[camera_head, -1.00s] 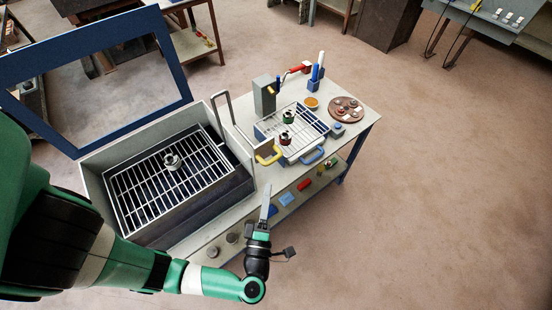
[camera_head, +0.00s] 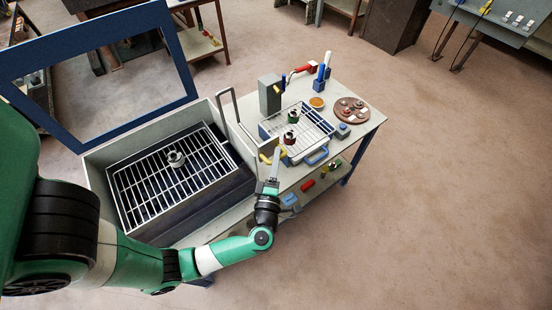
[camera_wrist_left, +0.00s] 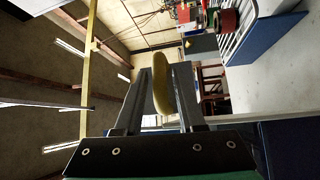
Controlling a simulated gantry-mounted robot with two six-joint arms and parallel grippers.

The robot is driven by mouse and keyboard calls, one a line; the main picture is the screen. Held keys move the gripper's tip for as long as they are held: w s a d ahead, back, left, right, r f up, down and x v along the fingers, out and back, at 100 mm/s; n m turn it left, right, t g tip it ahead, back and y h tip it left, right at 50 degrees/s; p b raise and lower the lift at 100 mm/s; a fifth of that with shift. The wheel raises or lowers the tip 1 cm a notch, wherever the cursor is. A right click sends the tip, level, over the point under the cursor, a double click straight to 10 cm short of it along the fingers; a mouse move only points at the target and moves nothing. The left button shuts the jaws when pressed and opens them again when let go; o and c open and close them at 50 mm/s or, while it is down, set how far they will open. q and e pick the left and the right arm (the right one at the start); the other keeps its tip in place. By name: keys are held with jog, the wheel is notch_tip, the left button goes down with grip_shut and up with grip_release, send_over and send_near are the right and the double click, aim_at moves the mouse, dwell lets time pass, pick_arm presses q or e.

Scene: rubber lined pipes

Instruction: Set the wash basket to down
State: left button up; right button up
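The wash station is a grey open tank (camera_head: 106,178) on the left of the bench. A wire rack (camera_head: 150,196), which looks like the wash basket, sits in it with a metal ring-shaped part (camera_head: 175,159) on top. A grey bent handle (camera_head: 228,106) rises at the tank's right side. In the left wrist view the yellow handle (camera_wrist_left: 162,85) shows between the parted fingers (camera_wrist_left: 161,75); contact cannot be told. My right gripper is out of view.
A blue frame lid (camera_head: 82,140) stands open behind the tank. A grey block (camera_head: 269,94), a blue holder (camera_head: 318,85) and a round brown tray (camera_head: 351,110) stand nearby. Open floor lies right.

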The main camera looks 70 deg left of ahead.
pick_arm(q)
grip_shut()
jog(key=shift+f, duration=0.1)
dwell(1.1)
